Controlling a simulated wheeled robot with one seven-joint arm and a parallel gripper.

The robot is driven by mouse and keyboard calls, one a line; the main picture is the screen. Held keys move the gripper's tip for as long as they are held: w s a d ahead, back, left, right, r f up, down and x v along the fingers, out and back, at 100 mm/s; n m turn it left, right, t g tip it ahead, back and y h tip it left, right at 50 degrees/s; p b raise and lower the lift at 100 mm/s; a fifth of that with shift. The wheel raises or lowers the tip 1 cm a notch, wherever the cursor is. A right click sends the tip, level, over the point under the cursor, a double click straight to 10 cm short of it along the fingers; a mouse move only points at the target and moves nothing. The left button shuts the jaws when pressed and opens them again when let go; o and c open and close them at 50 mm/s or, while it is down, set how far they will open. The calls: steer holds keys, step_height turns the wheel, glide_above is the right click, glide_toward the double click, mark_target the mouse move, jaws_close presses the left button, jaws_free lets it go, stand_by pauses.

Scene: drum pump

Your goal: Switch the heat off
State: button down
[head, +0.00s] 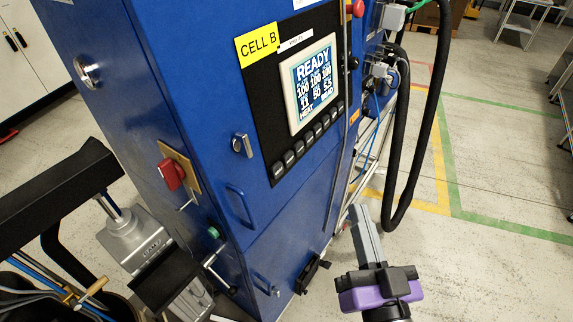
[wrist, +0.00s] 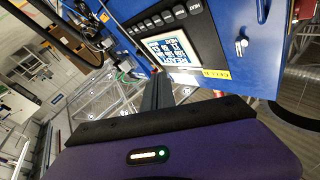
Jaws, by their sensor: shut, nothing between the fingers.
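The screen (head: 313,83) on the blue cabinet reads READY, with rows of numbers and the word HEAT at its lower left. A row of dark buttons (head: 308,139) runs below it. In the wrist view the screen (wrist: 172,55) appears upside down, with the button row (wrist: 158,20) above it. A label that seems to read HEAT (wrist: 195,7) lies at that row's right end. My purple gripper (head: 357,210) is low to the right of the cabinet, apart from the buttons. Its fingers (wrist: 158,80) are shut and empty.
A red rotary switch (head: 172,174) and a door handle (head: 240,204) stick out of the blue cabinet (head: 290,230). Black hoses (head: 432,120) hang at its right side. A grey pump unit (head: 135,233) stands at left. The floor at right is open.

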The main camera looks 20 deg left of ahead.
mark_target(277, 171)
steer(key=w+a+f+m+g, duration=0.1)
steer(key=w+a+m+g, duration=0.1)
steer(key=w+a, duration=0.2)
steer(key=shift+w+a+f, duration=0.15)
steer(key=shift+w+a, duration=0.15)
steer(key=shift+w, duration=0.15)
steer(key=shift+a, duration=0.15)
steer(key=w+a+f+b, duration=0.1)
steer(key=w+a+b, duration=0.2)
steer(key=a, duration=0.5)
steer(key=shift+f+b, duration=0.3)
steer(key=shift+f, duration=0.1)
stand_by(1.7)
steer(key=shift+w+a, duration=0.15)
steer(key=shift+a, duration=0.15)
